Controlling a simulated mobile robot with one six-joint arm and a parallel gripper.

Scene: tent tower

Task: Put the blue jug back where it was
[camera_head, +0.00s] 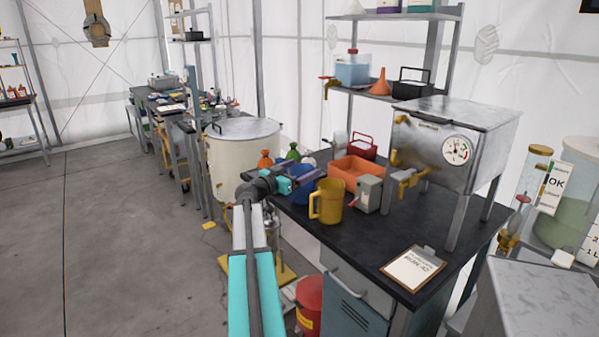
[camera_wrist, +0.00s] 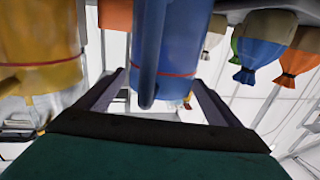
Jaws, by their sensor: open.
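The blue jug (camera_head: 298,198) stands on the dark bench top, partly hidden behind my gripper (camera_head: 300,180) in the head view. In the wrist view, which looks upside down, the blue jug (camera_wrist: 185,45) is straight ahead, its darker handle (camera_wrist: 150,50) turned toward me. My gripper (camera_wrist: 158,80) is open there, with one finger to each side of the handle. Whether the fingers touch the jug cannot be told. In the head view my gripper reaches in from the left, at the jug's upper part.
A yellow jug (camera_head: 328,203) stands close on the right, left in the wrist view (camera_wrist: 40,45). An orange bin (camera_head: 357,172), a grey device (camera_head: 368,194), a metal boiler (camera_head: 455,145) and a clipboard (camera_head: 414,267) share the bench. Small tied sacks (camera_wrist: 260,45) are near the jug.

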